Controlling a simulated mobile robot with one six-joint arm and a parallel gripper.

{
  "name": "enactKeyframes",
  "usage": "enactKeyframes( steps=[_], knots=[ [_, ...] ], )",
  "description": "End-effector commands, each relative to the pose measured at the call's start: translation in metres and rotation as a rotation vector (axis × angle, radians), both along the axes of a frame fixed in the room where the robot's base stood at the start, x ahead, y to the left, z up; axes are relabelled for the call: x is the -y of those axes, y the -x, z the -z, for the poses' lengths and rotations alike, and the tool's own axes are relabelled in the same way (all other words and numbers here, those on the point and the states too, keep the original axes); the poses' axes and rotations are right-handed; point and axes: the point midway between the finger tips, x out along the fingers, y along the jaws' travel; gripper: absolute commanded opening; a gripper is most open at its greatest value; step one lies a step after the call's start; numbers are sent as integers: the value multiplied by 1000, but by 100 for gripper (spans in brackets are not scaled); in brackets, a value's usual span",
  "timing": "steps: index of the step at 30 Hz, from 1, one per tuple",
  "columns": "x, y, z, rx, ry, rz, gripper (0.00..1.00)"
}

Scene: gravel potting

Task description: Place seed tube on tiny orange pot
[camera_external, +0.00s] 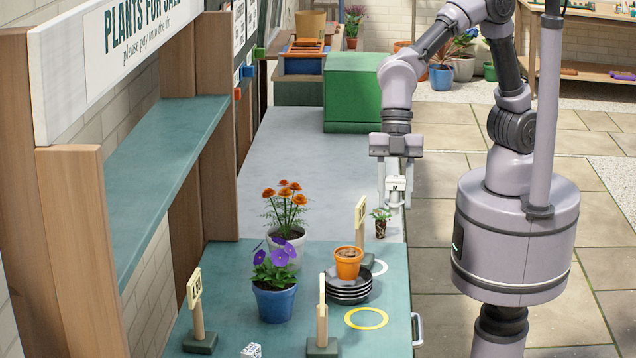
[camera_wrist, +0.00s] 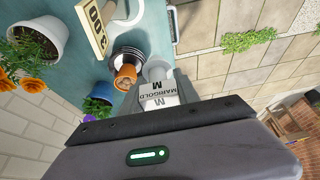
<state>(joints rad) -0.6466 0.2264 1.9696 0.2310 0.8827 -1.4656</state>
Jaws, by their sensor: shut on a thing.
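The seed tube (camera_external: 396,184) is white and marked M. In the wrist view the tube (camera_wrist: 158,97) shows the word MARIGOLD. My gripper (camera_external: 395,195) is shut on it and holds it upright in the air, near the right edge of the bench. The tiny orange pot (camera_external: 348,266) stands on a stack of dark saucers (camera_external: 348,292), nearer the camera and left of my gripper. The pot also shows in the wrist view (camera_wrist: 126,72), left of the tube and apart from it. Its top looks brown.
A small seedling in a dark pot (camera_external: 381,228) stands below my gripper. Marigolds in a white pot (camera_external: 286,246) and purple flowers in a blue pot (camera_external: 274,303) stand left. Sign stakes (camera_external: 361,222) (camera_external: 322,312) flank the saucers. A yellow ring (camera_external: 366,327) lies empty.

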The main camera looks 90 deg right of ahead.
Motion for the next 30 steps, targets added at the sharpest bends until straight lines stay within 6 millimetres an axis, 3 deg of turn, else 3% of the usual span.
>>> enactKeyframes(
  steps=[6, 12, 14, 19, 30],
  knots=[
    [-54, -56, 11, -1, 1, -1, 0],
    [-84, -87, 13, 0, 1, -1, 0],
    [-86, -90, 16, -1, 1, 0, 0],
    [-86, -90, 49, -1, 2, 1, 0],
    [-86, -90, 52, 1, 1, 0, 0]
  ],
)
